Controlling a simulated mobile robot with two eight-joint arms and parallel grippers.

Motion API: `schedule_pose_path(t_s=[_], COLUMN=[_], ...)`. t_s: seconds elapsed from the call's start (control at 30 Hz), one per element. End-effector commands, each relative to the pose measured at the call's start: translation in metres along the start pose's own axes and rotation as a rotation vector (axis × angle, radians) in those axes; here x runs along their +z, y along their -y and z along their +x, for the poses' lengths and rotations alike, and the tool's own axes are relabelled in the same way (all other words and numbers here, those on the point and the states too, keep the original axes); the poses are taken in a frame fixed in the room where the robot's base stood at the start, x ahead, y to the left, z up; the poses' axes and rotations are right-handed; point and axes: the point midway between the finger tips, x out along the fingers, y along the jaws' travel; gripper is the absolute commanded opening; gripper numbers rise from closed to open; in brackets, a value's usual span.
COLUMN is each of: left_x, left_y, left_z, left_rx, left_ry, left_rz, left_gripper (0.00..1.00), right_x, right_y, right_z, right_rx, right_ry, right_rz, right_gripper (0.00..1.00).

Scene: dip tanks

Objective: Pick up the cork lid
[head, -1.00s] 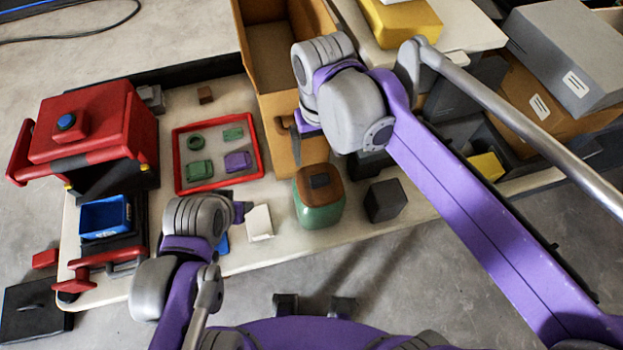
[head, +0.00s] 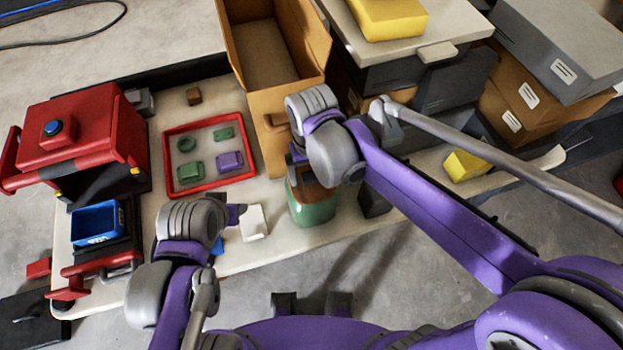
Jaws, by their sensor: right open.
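The brown cork lid (head: 316,194) sits on top of the green jar (head: 315,211) near the table's front edge. In the head view my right gripper (head: 298,172) is over the lid from above, pointing down, and its hand hides most of the lid and the lid's knob. The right gripper is open; whether its fingers touch the lid I cannot tell. My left gripper (head: 238,213) is to the left of the jar, apart from it, and its finger opening cannot be made out.
A dark grey block (head: 374,203) stands close to the jar's right, partly behind my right arm. A tall cardboard box (head: 275,150) stands behind the jar. A red tray (head: 212,184) with small parts and a white piece (head: 253,222) lie to the left.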

Motion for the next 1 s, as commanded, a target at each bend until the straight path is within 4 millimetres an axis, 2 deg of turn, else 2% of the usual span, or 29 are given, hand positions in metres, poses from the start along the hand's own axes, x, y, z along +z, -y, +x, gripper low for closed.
schedule_pose_path(t_s=[0.13,0.63,0.87,1.0], left_x=[-0.0001,-0.0001,-0.0002,-0.0009], left_y=[0.0,0.0,0.0,0.0], left_z=[-0.0001,-0.0001,-0.0002,-0.0009], left_rx=[0.0,0.0,0.0,0.0], left_ry=[0.0,0.0,0.0,-0.001], left_rz=[0.0,0.0,0.0,0.0], left_gripper=[0.5,0.5,0.5,0.5], right_x=[-0.0001,0.0,0.0,0.0], right_y=[-0.0001,-0.0001,0.0,0.0], right_z=[-0.0004,-0.0007,-0.0014,-0.009], right_rx=[0.0,0.0,0.0,0.0], right_ry=[0.0,0.0,0.0,0.0], right_rz=[0.0,0.0,0.0,0.0], right_gripper=[0.93,0.05,0.04,0.04])
